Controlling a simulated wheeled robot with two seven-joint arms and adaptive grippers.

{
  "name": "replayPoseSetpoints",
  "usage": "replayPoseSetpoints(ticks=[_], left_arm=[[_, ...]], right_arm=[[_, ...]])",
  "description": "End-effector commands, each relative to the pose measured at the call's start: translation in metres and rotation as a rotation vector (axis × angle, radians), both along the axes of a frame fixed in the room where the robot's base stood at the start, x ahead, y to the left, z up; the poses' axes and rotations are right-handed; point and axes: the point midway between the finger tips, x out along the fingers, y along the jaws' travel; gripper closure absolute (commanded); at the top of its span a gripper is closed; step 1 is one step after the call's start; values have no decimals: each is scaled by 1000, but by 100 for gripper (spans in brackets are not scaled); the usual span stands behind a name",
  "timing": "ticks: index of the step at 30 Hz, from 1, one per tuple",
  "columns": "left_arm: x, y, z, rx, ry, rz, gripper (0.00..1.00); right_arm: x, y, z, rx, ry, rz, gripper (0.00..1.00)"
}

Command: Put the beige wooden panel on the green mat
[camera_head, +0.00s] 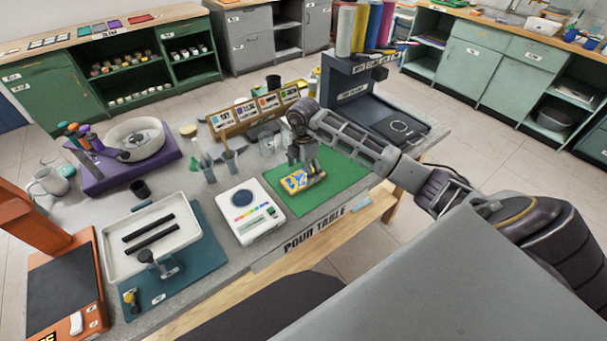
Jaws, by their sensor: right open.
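The beige wooden panel (293,185), with a blue and yellow printed face, appears to lie on the green mat (343,178) near its left part. My right gripper (305,168) is just above the panel, pointing down, with its fingers open. The fingers hide the back part of the panel. I cannot tell whether they touch it. My left gripper is not in view.
A white scale (249,212) stands just left of the mat. A dark grey machine (352,90) stands behind right. A sample rack (257,111) and glass beaker (267,143) are behind. A white tray (118,260) stands front left. The mat's right part is clear.

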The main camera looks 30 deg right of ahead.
Motion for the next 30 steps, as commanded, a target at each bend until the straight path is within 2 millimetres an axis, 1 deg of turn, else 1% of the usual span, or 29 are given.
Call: replayPoseSetpoints(ticks=[12,18,24,30], left_arm=[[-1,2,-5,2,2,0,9],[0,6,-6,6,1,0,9],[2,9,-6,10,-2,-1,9],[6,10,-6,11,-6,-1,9]], right_arm=[[1,0,62,0,-4,-1,15],[1,0,85,1,-2,0,15],[1,0,95,0,-2,-1,15],[0,0,97,0,-1,-1,15]])
